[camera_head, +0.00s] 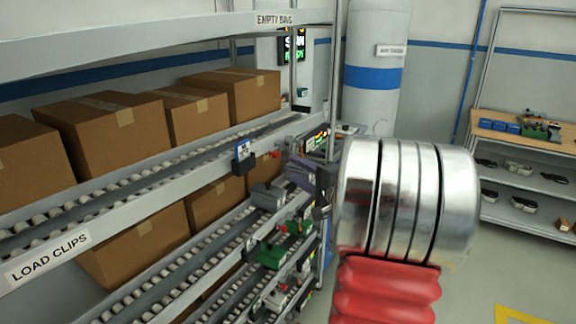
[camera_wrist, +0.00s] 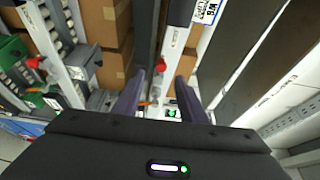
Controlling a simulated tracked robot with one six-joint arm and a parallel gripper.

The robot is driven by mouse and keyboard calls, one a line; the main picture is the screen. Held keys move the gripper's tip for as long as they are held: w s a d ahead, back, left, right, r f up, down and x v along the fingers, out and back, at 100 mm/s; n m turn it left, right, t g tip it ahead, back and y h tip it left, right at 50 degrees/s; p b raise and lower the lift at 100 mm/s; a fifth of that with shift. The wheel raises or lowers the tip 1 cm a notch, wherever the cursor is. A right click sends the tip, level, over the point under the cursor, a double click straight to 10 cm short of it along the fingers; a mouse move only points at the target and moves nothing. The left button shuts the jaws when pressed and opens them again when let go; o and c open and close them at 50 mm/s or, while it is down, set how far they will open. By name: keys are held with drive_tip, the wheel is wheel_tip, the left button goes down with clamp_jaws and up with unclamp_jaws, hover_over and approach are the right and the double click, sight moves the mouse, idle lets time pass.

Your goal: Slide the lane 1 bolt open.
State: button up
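My gripper (camera_wrist: 160,82) points at the rack's front rail; its two purple-grey fingers stand apart. A small red knob (camera_wrist: 160,66), likely a bolt handle, shows between and just beyond the fingertips in the wrist view. I cannot tell whether the fingers touch it. A second red knob (camera_wrist: 35,62) lies to the left in that view. In the head view my gripper (camera_head: 291,166) is at the rack's end, and a red knob (camera_head: 275,154) sits just left of it on the upper rail. No lane 1 marking is readable.
Cardboard boxes (camera_head: 108,131) stand on the upper roller lane. Grey and green fittings (camera_head: 287,243) stick out from the lower lanes below my gripper. A workbench (camera_head: 530,143) stands at the right; the floor before it is clear.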

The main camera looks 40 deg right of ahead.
drive_tip(key=shift+s+a, duration=0.1)
drive_tip(key=shift+s, duration=0.9)
drive_tip(key=shift+f+m, duration=0.1)
drive_tip(key=shift+m, duration=0.2)
drive_tip(key=s+a+f+n+g+y, duration=0.2)
drive_tip(key=a+f+g+y, duration=0.15)
drive_tip(key=a+f, duration=0.4)
drive_tip(key=s+a+f+n+g+y, duration=0.2)
drive_tip(key=a+f+g+y, duration=0.15)
drive_tip(key=a, duration=0.65)
drive_tip(key=s+a+f+n+g+h, duration=0.1)
drive_tip(key=s+a+n+g+h, duration=0.45)
drive_tip(key=s+a+n, duration=0.75)
drive_tip(key=a+r+n, duration=0.3)
drive_tip(key=a+r, duration=0.2)
drive_tip(key=a, duration=0.6)
drive_tip(key=shift+s+r+y, duration=0.15)
drive_tip(key=shift+s+y, duration=0.05)
drive_tip(key=shift+y, duration=0.15)
